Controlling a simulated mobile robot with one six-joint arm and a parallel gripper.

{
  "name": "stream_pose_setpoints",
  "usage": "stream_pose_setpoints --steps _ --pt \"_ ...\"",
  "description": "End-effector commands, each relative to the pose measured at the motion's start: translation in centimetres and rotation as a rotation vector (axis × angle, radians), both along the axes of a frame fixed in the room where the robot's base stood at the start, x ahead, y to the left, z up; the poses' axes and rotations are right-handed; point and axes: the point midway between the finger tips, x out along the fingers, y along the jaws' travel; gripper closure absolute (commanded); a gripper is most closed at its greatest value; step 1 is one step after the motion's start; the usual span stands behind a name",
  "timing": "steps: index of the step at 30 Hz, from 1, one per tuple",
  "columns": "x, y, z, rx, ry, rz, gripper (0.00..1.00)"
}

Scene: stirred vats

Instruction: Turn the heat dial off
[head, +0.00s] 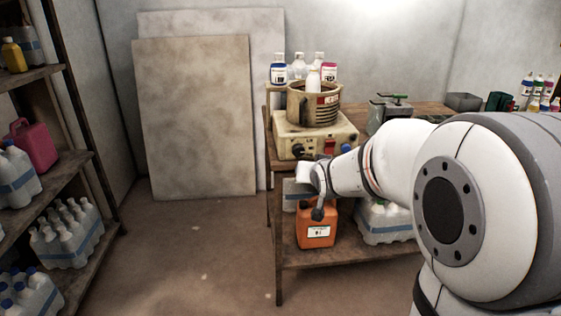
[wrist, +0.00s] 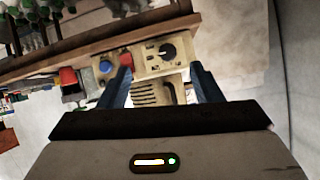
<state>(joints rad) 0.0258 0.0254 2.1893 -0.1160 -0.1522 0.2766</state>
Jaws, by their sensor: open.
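A beige heater base (head: 318,136) stands on the wooden bench, with a beige vat (head: 314,106) on top. On its front are a dark knob (head: 297,151) at the left, a red switch (head: 330,147) and a blue knob (head: 346,148) at the right. In the wrist view, turned about, the black heat dial (wrist: 168,50) sits on a pale plate, with the red switch (wrist: 126,60) and blue knob (wrist: 105,67) to its left. My gripper (wrist: 160,70) is open and empty. Its fingers frame the panel from in front, apart from the dial. My arm partly covers the bench in the head view.
Several bottles (head: 300,67) stand behind the vat. An orange jug (head: 316,228) and a pack of bottles (head: 384,222) sit on the lower shelf. A loaded rack (head: 80,165) stands at the left. The floor (head: 195,255) between is clear.

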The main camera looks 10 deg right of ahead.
Motion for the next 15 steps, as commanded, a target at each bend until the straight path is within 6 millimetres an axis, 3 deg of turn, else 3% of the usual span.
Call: stream_pose_setpoints --steps 1,6,15 --pt "2.7 0.4 -3.1 0.012 -0.078 0.014 0.41" --pt "8.4 0.2 -4.8 0.054 -0.328 -0.01 0.41" --pt "11.9 0.1 -5.2 0.087 -0.493 -0.014 0.41"
